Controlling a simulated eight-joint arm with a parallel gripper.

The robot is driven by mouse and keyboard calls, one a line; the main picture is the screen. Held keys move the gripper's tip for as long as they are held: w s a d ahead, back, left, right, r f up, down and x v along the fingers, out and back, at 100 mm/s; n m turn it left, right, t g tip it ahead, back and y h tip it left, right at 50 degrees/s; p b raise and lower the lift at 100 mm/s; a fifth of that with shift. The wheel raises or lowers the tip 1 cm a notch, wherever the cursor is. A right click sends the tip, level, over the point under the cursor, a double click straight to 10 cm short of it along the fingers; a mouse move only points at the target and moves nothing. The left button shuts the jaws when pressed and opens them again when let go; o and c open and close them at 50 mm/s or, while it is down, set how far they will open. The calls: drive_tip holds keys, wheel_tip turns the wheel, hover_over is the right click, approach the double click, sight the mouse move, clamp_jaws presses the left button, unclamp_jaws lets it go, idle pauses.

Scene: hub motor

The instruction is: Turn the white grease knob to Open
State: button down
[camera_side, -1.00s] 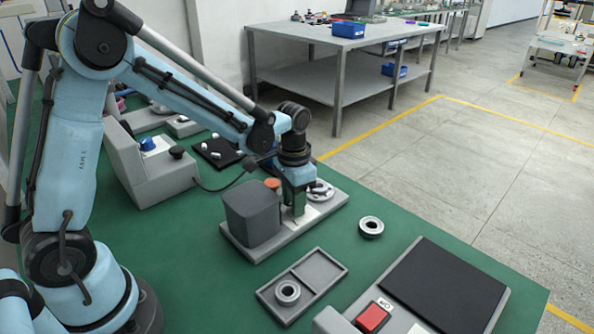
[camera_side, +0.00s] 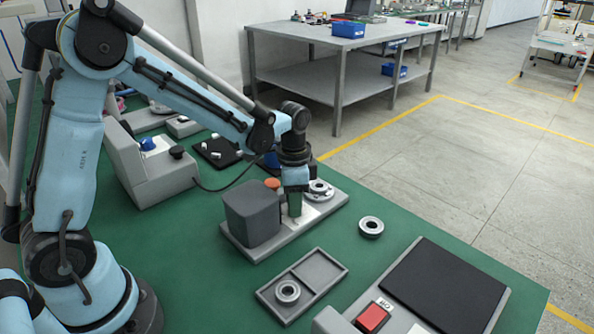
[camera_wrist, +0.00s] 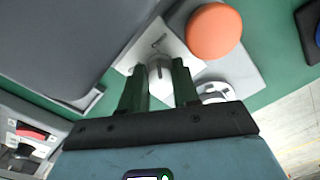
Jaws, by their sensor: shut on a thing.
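The white grease knob (camera_wrist: 160,76) stands on a white label plate (camera_wrist: 150,45) in the wrist view. My gripper (camera_wrist: 159,72) has its two green fingers on either side of the knob and is shut on it. Dark marks show on the plate around the knob, but I cannot read them. In the side view my gripper (camera_side: 295,208) points down at the grease unit's base (camera_side: 273,239), just right of the dark grey box (camera_side: 252,212). The fingers hide the knob there.
An orange button (camera_wrist: 214,32) and a round metal fitting (camera_wrist: 215,92) sit close to the knob. A loose ring (camera_side: 371,227) lies to the right. A grey tray (camera_side: 325,270) with another ring and a red button (camera_side: 372,317) are nearer the front.

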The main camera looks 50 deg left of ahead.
drive_tip(key=c, duration=0.8)
unclamp_jaws()
wheel_tip(320, 180, up, 12)
drive_tip(key=shift+r, duration=0.1)
drive_tip(key=s+n+t, duration=0.1)
drive_tip(key=s, duration=0.1)
drive_tip(key=s+r+n+t, duration=0.1)
drive_tip(key=s, duration=0.2)
drive_tip(key=shift+r+n+t, duration=0.15)
drive_tip(key=shift+n+t, duration=0.25)
drive_tip(key=s+n+t, duration=0.1)
drive_tip(key=s, duration=0.1)
drive_tip(key=s+f+n+t, duration=0.1)
drive_tip(key=s+n+t, duration=0.1)
drive_tip(key=shift+s+f, duration=0.15)
drive_tip(key=shift+s, duration=0.2)
drive_tip(key=shift+s+f+n+t, duration=0.55)
drive_tip(key=shift+s+n+t, duration=0.15)
